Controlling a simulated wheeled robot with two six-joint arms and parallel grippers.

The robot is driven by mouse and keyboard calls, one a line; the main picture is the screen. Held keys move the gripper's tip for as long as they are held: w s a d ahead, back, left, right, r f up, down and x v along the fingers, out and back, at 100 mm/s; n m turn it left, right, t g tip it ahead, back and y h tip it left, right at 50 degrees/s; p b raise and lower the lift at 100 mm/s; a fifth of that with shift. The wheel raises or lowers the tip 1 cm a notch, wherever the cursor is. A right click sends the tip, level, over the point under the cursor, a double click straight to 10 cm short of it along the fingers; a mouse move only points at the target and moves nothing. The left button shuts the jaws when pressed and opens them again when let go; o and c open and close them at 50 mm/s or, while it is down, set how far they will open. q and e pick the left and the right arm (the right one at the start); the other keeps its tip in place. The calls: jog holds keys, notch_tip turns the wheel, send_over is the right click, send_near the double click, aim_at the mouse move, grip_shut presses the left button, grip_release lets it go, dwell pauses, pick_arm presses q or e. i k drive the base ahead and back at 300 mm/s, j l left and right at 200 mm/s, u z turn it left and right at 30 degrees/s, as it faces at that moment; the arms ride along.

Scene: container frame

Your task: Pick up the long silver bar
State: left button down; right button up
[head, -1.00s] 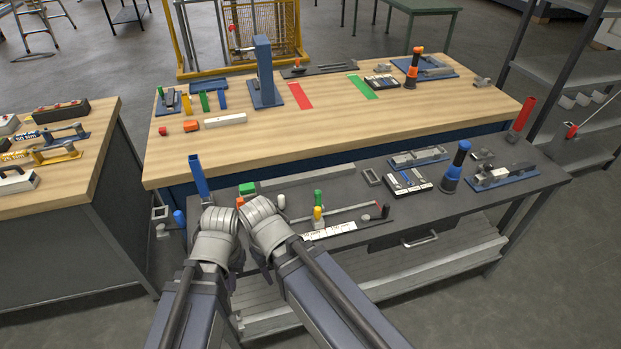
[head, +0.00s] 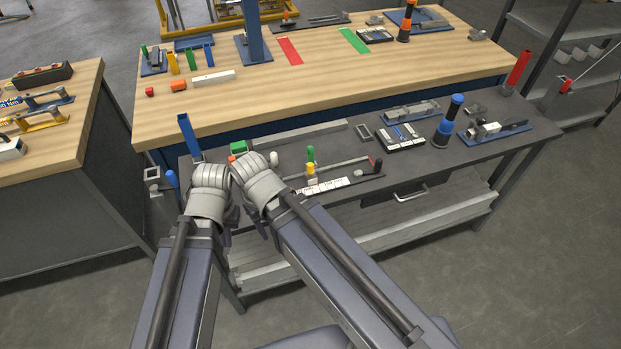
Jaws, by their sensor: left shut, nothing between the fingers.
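A long grey-silver bar (head: 302,137) lies along the back of the dark lower table (head: 430,165), close to the wooden bench. A shorter pale bar (head: 213,78) lies on the wooden bench top. My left gripper (head: 211,173) is over the left end of the dark table, in front of the long bar's left end and apart from it; it is shut and empty. My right gripper (head: 250,163) is beside it, nearer the long bar; its fingertips are hidden, so I cannot tell its opening.
A green block (head: 238,148) and a blue upright holder (head: 188,136) stand just behind my grippers. Green and yellow pegs (head: 311,168) and a white ruler (head: 325,185) are to their right. A blue-black post (head: 447,120) stands farther right. The wooden bench (head: 330,85) rises behind.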

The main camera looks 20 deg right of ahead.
aim_at(265, 142)
jog(key=i+l+u, duration=0.1)
jog(key=l+u, duration=0.6)
jog(key=l, duration=0.2)
jog(key=l+u, duration=0.35)
jog(key=l, duration=0.15)
